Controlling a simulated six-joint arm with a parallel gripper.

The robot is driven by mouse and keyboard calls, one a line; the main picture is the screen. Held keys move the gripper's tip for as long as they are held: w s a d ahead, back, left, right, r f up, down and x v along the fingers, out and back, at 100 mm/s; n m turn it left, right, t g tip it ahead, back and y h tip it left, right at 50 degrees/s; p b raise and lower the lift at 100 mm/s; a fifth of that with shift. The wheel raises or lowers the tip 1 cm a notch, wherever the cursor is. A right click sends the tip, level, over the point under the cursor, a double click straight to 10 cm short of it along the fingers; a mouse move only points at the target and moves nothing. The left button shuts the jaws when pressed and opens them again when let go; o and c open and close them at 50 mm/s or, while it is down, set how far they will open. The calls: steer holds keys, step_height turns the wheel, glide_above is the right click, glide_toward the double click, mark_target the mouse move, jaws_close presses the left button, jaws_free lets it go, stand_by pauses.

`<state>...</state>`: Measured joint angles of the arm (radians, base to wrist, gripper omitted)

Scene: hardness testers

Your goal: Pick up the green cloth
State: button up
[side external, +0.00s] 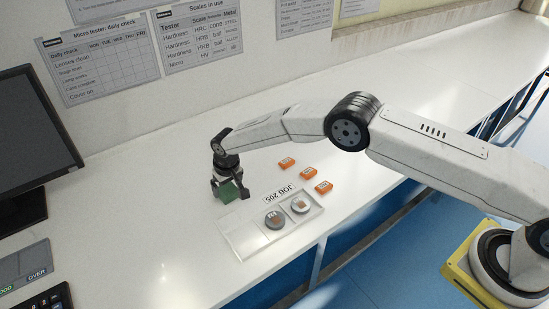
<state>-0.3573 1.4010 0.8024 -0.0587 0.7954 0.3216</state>
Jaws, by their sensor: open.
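The green cloth (229,192) stands out as a small dark green patch on the white bench, at the far left end of my arm. My gripper (230,188) points down right at the cloth, its fingers low and close around it. The gripper is open. Its fingers and body hide part of the cloth, and I cannot tell whether they touch it.
A clear tray (243,238) with two round grey samples (275,219) lies just right of the gripper, beside a "JOB 205" label (280,194). Three orange boxes (308,173) lie behind it. A monitor (30,140) stands at left. The bench left of the gripper is clear.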

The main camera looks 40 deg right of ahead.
steer(key=shift+w+f, duration=0.15)
steer(key=shift+f, duration=0.8)
steer(key=c, duration=1)
